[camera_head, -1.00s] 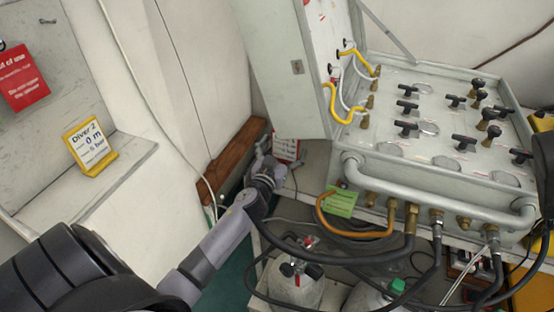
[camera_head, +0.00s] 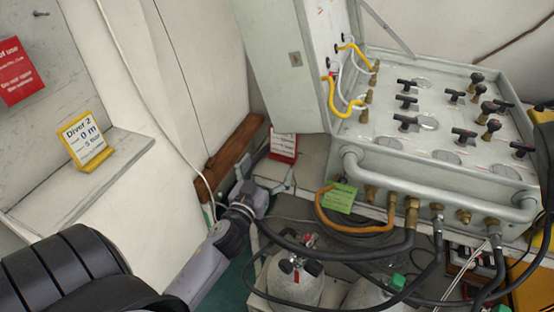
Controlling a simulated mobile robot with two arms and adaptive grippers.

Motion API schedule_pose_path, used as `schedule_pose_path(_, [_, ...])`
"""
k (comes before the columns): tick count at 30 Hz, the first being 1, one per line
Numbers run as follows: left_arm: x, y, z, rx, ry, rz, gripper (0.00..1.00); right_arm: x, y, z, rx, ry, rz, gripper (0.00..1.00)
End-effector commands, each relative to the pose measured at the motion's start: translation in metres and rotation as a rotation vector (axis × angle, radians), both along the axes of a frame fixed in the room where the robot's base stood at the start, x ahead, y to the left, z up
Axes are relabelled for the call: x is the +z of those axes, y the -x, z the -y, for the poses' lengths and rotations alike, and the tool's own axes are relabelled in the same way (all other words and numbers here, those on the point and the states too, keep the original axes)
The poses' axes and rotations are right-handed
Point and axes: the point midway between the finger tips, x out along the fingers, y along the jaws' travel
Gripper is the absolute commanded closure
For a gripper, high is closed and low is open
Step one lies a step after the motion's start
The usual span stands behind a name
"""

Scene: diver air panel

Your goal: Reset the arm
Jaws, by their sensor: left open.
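My left arm comes in from the lower left. My right gripper is not in view.
A yellow "Diver 2" sign (camera_head: 86,141) stands on a ledge at left, below a red sign (camera_head: 20,72). A wooden block (camera_head: 232,157) lies by the wall. Gas cylinders (camera_head: 295,282) and black hoses (camera_head: 335,256) crowd below the panel. A green tag (camera_head: 341,197) hangs at its front.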

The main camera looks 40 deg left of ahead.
Motion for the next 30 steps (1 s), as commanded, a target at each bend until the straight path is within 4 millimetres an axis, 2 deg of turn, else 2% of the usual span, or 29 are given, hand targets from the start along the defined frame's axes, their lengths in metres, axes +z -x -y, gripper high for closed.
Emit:
schedule_pose_path(8, [-0.001, 0.001, 0.0, 0.006, 0.002, -0.008, 0.1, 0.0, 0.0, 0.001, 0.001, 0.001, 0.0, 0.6])
schedule_pose_path(11, [-0.008, 0.009, -0.001, 0.044, 0.009, -0.056, 0.1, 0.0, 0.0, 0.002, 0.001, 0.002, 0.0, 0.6])
schedule_pose_path(13, [-0.019, 0.021, 0.0, 0.088, 0.02, -0.134, 0.1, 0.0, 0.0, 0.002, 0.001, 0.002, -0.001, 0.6])
schedule_pose_path(17, [-0.053, 0.059, 0.015, 0.14, 0.046, -0.386, 0.1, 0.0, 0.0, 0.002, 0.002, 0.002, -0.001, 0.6])
schedule_pose_path(21, [-0.089, 0.108, 0.047, 0.091, 0.061, -0.681, 0.1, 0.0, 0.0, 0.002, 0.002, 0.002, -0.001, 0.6])
schedule_pose_path(25, [-0.108, 0.147, 0.077, 0.0, 0.057, -0.883, 0.1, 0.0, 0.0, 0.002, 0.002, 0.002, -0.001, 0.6])
schedule_pose_path(30, [-0.119, 0.192, 0.112, -0.143, 0.042, -1.085, 0.1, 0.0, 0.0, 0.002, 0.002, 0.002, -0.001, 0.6])
